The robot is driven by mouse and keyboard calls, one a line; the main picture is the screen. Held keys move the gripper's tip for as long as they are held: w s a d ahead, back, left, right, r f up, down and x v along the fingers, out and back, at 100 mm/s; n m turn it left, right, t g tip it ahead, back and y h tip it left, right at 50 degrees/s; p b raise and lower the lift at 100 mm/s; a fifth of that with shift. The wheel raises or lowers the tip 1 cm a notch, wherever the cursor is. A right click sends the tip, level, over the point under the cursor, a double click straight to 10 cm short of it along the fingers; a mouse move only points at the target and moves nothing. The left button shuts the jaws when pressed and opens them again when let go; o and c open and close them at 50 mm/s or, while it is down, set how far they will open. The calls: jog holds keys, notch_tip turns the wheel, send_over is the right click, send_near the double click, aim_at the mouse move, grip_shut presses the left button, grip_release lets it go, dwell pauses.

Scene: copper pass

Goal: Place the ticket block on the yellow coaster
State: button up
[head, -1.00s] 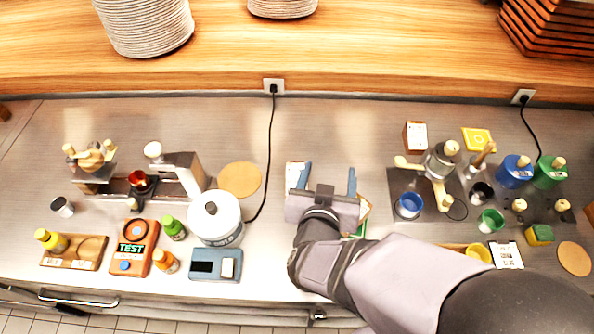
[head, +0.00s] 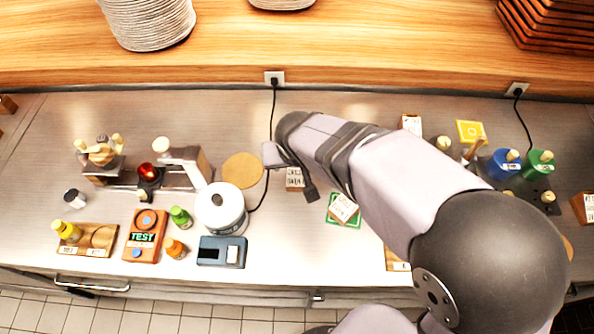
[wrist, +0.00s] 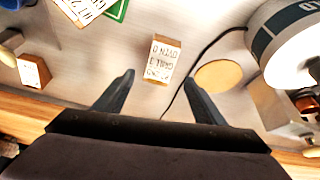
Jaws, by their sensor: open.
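A wooden block with a printed white ticket face (head: 295,179) lies on the steel counter; it also shows in the wrist view (wrist: 162,60). My gripper (head: 290,172) is over it, open and empty; in the wrist view the block lies just beyond and between the fingertips (wrist: 158,80). A second ticket-faced block (head: 343,208) sits on a green coaster (head: 333,220). A third (head: 411,124) stands left of the yellow coaster (head: 470,131), which looks empty. I cannot tell from the print which block the task means.
A round cork mat (head: 243,170) and a white canister (head: 220,210) are left of my gripper. A black cord (head: 273,110) runs down beside it. Blue (head: 503,166) and green (head: 541,165) containers stand right of the yellow coaster. My arm hides much of the right counter.

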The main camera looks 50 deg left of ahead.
aim_at(297, 173)
jog(key=shift+d+f+m, duration=0.1)
jog(key=shift+d+m, duration=0.35)
jog(key=shift+m, duration=0.45)
jog(key=shift+p+x, duration=0.45)
jog(key=shift+x, duration=0.7)
jog(key=shift+a+p+x, duration=0.15)
jog(key=shift+p+x, duration=0.5)
jog(key=shift+x, duration=0.6)
jog(key=shift+a+p+x, duration=0.1)
jog(key=shift+p+x, duration=0.55)
jog(key=shift+x, duration=0.65)
jog(key=c, duration=1.3)
